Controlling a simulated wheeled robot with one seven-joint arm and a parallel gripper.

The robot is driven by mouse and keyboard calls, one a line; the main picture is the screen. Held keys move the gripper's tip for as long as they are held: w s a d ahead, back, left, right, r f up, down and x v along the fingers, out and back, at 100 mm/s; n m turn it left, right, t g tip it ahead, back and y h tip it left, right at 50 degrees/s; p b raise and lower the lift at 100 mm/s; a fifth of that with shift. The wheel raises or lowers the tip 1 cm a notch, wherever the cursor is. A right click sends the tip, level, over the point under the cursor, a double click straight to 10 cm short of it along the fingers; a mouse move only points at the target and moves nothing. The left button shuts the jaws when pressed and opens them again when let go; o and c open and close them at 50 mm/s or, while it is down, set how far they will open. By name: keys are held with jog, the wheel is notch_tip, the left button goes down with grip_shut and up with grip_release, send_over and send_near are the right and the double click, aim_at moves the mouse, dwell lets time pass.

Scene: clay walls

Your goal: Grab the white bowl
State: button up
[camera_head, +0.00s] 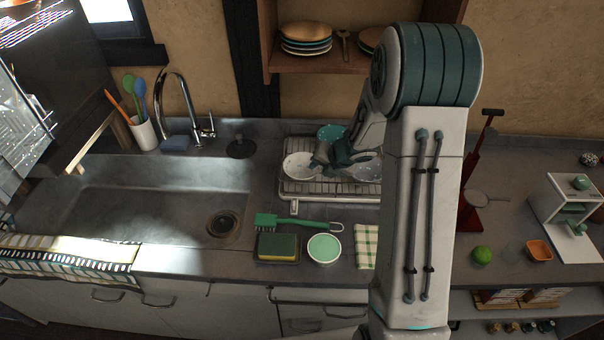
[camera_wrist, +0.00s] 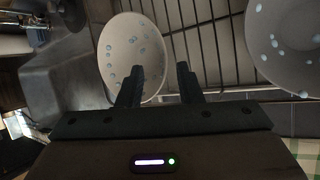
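The white bowl (camera_head: 297,166) with blue speckles sits at the left side of the dish rack (camera_head: 330,197). It also shows in the wrist view (camera_wrist: 128,45), at the upper left. My gripper (camera_head: 322,163) is over the rack at this bowl's right side. In the wrist view my gripper (camera_wrist: 160,68) is open, with its fingers apart. The left finger overlaps the bowl's inside and the right finger is just outside its right rim, so the rim lies between them in the picture. I cannot tell whether either finger touches it.
A second speckled bowl (camera_wrist: 290,45) sits to the right on the rack, and a teal bowl (camera_head: 330,131) is behind. The sink (camera_head: 140,205) lies left. A green brush (camera_head: 290,221), a sponge (camera_head: 277,247) and a small round dish (camera_head: 324,249) are in front. A shelf (camera_head: 322,63) hangs above.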

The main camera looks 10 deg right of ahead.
aim_at(316, 172)
jog(key=x, duration=0.4)
jog(key=shift+s+f+b, duration=0.1)
jog(key=shift+f+b, duration=0.1)
jog(key=shift+b, duration=0.15)
grip_shut()
jog(key=shift+r, duration=0.2)
